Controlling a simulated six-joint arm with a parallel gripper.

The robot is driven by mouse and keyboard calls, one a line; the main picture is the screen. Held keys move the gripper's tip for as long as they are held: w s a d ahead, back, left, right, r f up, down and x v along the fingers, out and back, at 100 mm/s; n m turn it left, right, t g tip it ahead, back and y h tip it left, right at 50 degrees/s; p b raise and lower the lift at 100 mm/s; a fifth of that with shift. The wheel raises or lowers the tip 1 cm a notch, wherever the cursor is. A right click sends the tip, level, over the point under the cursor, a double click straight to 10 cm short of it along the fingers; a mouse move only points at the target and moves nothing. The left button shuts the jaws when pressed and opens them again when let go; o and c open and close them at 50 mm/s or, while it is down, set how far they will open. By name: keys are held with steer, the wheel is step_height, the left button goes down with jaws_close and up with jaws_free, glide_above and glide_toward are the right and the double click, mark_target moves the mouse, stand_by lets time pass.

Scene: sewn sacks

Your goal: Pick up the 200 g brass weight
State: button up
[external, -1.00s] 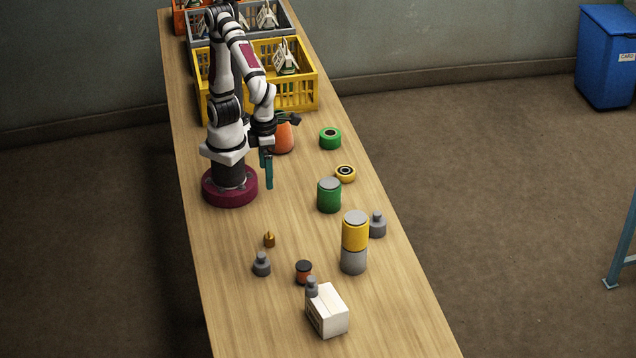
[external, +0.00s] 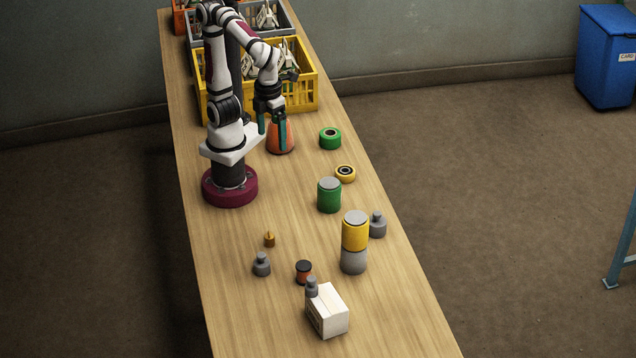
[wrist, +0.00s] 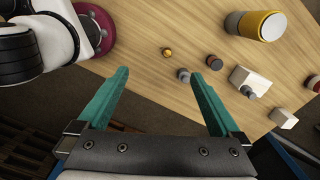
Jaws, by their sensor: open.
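The small brass weight (external: 269,240) stands upright on the wooden table, in front of my base and to its right. It also shows in the wrist view (wrist: 167,52), between and beyond the fingertips. My gripper (external: 272,131) is open and empty, with teal fingers. It is raised well away from the brass weight, farther back along the table and in front of an orange object. In the wrist view the open fingers (wrist: 160,73) stand wide apart with nothing between them.
A grey weight (external: 261,264) stands close in front of the brass one. A green can (external: 329,195) stands farther back. The table's left edge is clear.

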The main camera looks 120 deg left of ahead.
steer(key=s+a+f+n+y, duration=0.1)
steer(key=s+a+f+n, duration=0.8)
steer(key=n, duration=0.7)
steer(key=a, duration=0.3)
steer(key=shift+s+n, duration=0.15)
steer(key=shift+n, duration=0.15)
steer(key=shift+d, duration=0.1)
steer(key=c, duration=0.4)
steer(key=shift+c, duration=0.2)
steer(key=n+h, duration=1.4)
steer(key=n, duration=0.9)
glide_toward(269, 236)
steer(key=a, duration=0.6)
steer(key=shift+s+a+r, duration=0.1)
steer(key=shift+s, duration=0.2)
steer(key=x, duration=1.5)
steer(key=shift+d+r, duration=0.3)
steer(key=shift+d, duration=0.15)
